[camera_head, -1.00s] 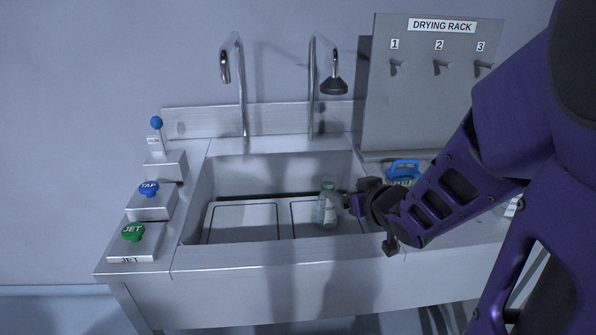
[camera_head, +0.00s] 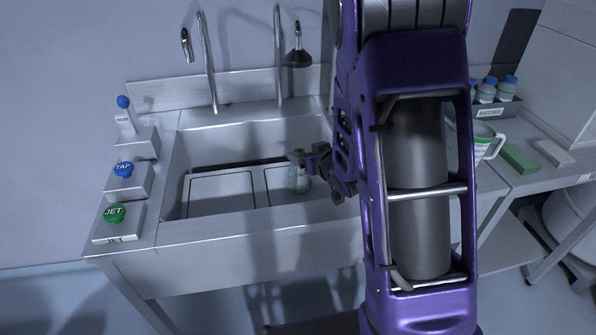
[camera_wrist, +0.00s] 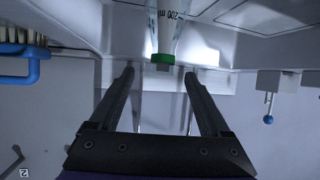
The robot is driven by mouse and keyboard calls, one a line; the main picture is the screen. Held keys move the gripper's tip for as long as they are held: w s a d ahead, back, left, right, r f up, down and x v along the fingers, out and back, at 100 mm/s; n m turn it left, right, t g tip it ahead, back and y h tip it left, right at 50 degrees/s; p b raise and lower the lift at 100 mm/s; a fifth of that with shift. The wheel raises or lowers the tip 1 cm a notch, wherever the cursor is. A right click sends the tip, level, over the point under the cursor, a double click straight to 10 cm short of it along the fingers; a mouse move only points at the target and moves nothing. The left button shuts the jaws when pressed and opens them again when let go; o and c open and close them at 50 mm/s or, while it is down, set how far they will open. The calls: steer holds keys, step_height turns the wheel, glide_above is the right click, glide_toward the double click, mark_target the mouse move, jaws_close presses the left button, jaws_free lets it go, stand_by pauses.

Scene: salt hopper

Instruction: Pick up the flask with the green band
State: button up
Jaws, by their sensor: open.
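The clear flask (camera_head: 299,183) stands in the sink near its right side. In the wrist view the flask (camera_wrist: 166,30) shows upside down, with a green band (camera_wrist: 163,59) at its neck and a volume mark on its side. In the wrist view my gripper (camera_wrist: 158,74) is open. The green band lies between the lines of the two fingers, just past their tips. I see no contact.
The sink (camera_head: 175,175) has raised walls around the flask. Two tall taps (camera_head: 208,65) stand behind it. Jet (camera_head: 115,213) and tap (camera_head: 124,169) buttons are on the left. A mug (camera_head: 486,143) and bottles (camera_head: 487,90) stand on the right. A blue-handled brush (camera_wrist: 32,66) is at the wrist view's left.

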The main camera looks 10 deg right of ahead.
mark_target(294, 147)
steer(key=x, duration=0.7)
steer(key=shift+w+a, duration=0.25)
steer(key=shift+w, duration=0.15)
jaws_close()
